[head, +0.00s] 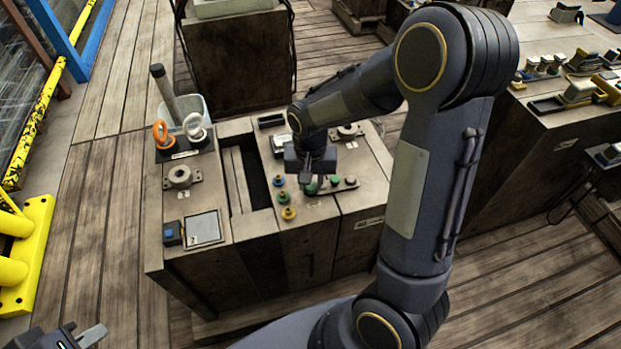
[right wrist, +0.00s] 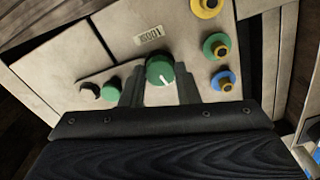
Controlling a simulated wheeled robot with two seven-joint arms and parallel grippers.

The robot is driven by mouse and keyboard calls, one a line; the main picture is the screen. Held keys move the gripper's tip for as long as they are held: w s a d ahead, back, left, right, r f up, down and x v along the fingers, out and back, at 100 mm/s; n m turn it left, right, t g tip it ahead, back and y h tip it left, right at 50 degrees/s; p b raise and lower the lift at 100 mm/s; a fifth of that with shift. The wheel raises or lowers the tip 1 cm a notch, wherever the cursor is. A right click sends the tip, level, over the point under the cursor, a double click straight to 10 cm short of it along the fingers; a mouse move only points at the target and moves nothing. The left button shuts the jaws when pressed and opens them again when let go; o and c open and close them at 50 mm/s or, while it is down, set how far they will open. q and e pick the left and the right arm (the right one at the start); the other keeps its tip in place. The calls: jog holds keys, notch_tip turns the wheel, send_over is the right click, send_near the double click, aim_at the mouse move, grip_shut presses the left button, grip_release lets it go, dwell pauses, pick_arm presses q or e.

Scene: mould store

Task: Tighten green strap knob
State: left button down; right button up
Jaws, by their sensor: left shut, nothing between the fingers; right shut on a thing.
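The green strap knob (right wrist: 160,70) is round with a white pointer line on its face. It sits on a pale panel, between the two fingers of my right gripper (right wrist: 160,88), which is shut on it. In the head view the green knob (head: 311,188) shows just below my right gripper (head: 315,178), partly covered by it. In the right wrist view the pointer line slants down to the right. My left gripper (head: 84,338) is at the bottom left corner of the head view, shut and empty, partly cut off by the frame and away from the console.
A smaller green button (right wrist: 111,84) and a dark button (right wrist: 90,91) are beside the knob. Yellow (right wrist: 206,7), green (right wrist: 216,46) and blue (right wrist: 223,80) fittings stand in a row on its other side. An open slot (head: 250,178) divides the console top. Yellow barriers (head: 25,250) stand at left.

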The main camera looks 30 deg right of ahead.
jog(key=shift+m, duration=0.6)
jog(key=o, duration=1)
jog(key=shift+c, duration=0.2)
notch_tip(320, 180, up, 8)
jog(key=shift+f+p, duration=0.1)
jog(key=shift+p, duration=0.95)
jog(key=shift+s, duration=0.1)
